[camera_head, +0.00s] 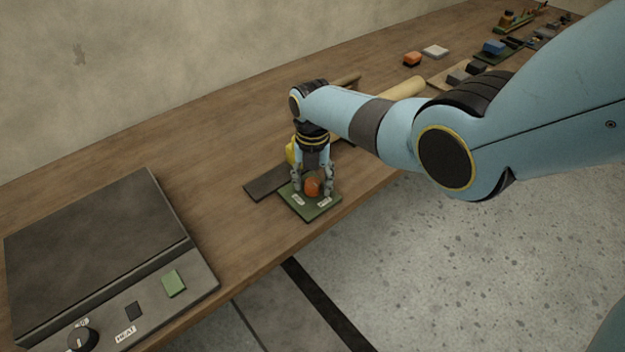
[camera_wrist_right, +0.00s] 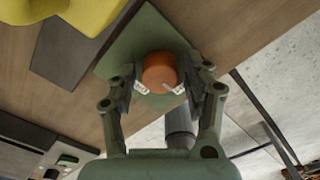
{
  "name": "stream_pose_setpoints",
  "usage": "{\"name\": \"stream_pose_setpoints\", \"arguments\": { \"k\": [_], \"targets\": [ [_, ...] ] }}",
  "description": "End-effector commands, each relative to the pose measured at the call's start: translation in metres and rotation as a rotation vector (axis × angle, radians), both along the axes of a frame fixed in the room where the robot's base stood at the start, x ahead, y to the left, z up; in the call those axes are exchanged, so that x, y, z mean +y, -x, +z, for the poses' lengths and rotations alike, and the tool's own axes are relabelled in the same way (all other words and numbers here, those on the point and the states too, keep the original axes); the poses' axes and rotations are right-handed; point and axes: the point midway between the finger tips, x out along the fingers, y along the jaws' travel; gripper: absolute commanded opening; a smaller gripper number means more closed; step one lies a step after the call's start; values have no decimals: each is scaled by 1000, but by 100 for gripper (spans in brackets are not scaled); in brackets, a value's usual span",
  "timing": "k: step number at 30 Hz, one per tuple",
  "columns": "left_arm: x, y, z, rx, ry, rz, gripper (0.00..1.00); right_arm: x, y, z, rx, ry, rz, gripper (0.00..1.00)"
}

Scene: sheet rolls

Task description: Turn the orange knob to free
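The orange knob (camera_head: 312,187) sits on a green plate (camera_head: 309,212) near the table's front edge. Two small white labels (camera_head: 298,200) are on the plate, their words too small to read. My right gripper (camera_head: 313,190) points down over the plate with a finger on each side of the knob. In the right wrist view the knob (camera_wrist_right: 159,72) lies between the fingertips (camera_wrist_right: 163,88), with a small gap showing at the left finger. The fingers are apart and whether they touch the knob is unclear. My left gripper is not in view.
A dark hotplate-like device (camera_head: 95,255) with a black knob (camera_head: 76,339) and green button (camera_head: 174,283) stands at left. A dark flat strip (camera_head: 266,184) and a yellow object (camera_head: 291,153) are behind the plate. Blocks and a pale roll (camera_head: 405,87) lie farther right.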

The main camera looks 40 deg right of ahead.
Motion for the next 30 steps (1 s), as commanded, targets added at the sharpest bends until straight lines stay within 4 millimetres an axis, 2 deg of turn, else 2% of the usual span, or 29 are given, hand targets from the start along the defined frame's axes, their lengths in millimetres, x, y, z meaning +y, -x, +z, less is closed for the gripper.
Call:
{"name": "stream_pose_setpoints", "arguments": {
  "k": [10, 14, 17, 27, 30],
  "targets": [
    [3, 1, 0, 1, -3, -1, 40, 0, 0, 1, -1, 1, -1, 60],
    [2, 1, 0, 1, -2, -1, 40, 0, -1, 9, -2, 1, -1, 60],
    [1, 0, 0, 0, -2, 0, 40, 0, -1, 22, -3, 0, -1, 60],
    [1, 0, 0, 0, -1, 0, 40, 0, 0, 92, -3, 1, 0, 60],
    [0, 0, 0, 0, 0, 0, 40, 0, -1, 107, -2, 1, 0, 60]
  ]
}}
